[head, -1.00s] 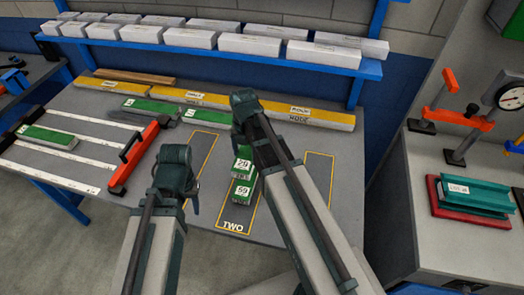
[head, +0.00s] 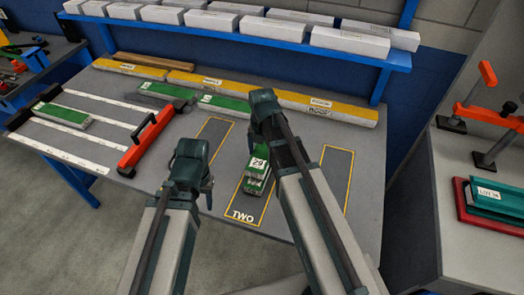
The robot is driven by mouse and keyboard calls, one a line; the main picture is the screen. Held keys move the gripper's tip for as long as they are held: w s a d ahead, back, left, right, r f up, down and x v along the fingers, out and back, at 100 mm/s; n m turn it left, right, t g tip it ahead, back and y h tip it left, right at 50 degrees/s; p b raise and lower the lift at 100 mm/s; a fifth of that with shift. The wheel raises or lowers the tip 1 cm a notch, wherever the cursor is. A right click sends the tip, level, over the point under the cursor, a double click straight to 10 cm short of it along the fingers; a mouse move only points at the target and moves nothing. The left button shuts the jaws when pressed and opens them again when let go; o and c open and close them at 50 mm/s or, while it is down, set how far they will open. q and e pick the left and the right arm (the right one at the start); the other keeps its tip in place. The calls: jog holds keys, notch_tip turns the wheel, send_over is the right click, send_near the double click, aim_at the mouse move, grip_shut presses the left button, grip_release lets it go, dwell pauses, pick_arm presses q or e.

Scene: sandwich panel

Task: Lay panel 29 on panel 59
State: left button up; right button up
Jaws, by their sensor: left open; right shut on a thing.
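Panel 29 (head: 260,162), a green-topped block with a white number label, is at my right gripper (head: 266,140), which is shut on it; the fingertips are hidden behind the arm. The label looks turned. Below it, the front of a second block, panel 59 (head: 255,185), shows inside the yellow outline marked TWO; its label is hidden. Panel 29 covers most of panel 59, and I cannot tell whether they touch. My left gripper (head: 205,190) is open and empty, left of the panels.
Yellow boards (head: 235,90) and green panels (head: 222,103) lie along the back. A rack with white rails and a red-orange bar (head: 145,143) stands left. An empty outlined strip (head: 338,175) lies right. White boxes (head: 350,38) fill the blue shelf.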

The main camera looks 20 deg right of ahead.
aim_at(262, 153)
jog(key=shift+f+b, duration=0.4)
jog(key=shift+f, duration=0.35)
jog(key=shift+f+b, duration=0.6)
jog(key=o, duration=1.2)
jog(key=shift+o, duration=0.2)
jog(key=shift+r, duration=0.15)
notch_tip(262, 153, up, 14)
jog(key=p, duration=1.4)
jog(key=shift+f, duration=0.2)
